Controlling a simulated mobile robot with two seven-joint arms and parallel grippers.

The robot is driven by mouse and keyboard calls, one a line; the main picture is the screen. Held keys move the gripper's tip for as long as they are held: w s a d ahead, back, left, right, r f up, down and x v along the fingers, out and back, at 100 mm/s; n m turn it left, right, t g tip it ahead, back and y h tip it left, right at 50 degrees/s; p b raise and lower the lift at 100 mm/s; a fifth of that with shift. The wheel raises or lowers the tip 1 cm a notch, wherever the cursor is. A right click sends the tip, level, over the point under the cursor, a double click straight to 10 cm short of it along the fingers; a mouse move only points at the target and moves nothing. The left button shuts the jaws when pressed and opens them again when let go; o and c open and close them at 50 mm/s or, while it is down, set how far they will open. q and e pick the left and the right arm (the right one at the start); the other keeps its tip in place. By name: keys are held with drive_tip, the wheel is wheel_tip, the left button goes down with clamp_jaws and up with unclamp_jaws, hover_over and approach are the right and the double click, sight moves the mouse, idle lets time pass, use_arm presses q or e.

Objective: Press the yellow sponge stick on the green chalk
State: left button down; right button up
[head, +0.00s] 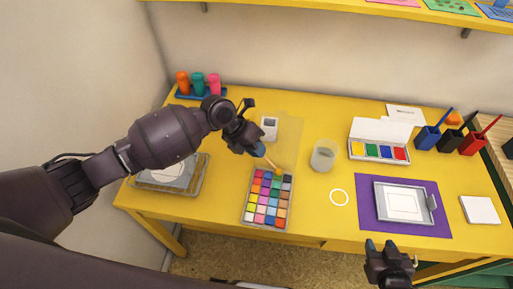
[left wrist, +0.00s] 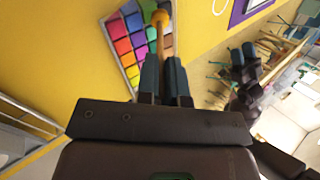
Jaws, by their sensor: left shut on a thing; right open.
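My left gripper (head: 257,150) is shut on the wooden handle of the yellow sponge stick (head: 271,164). In the left wrist view, my left gripper (left wrist: 165,80) holds the stick, and its round orange-yellow sponge tip (left wrist: 160,18) shows beyond the fingers. The tip is at the far edge of the chalk tray (head: 244,213), which holds rows of coloured squares. Green squares, including the green chalk (head: 276,184), lie near the tip. I cannot tell whether the tip touches any square. My right gripper (head: 380,247) is open and empty near the table's front edge.
A glass tray (head: 193,187) lies under my left arm.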

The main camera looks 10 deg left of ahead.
use_arm(q)
drive_tip(key=shift+f, duration=0.15)
drive_tip(key=shift+f, duration=0.1)
idle(0.4)
drive_tip(key=shift+f+b, duration=0.15)
drive_tip(key=shift+b, duration=0.2)
idle(0.7)
idle(0.6)
drive_tip(key=shift+f+b, duration=0.1)
drive_tip(key=shift+b, duration=0.2)
idle(0.3)
idle(0.4)
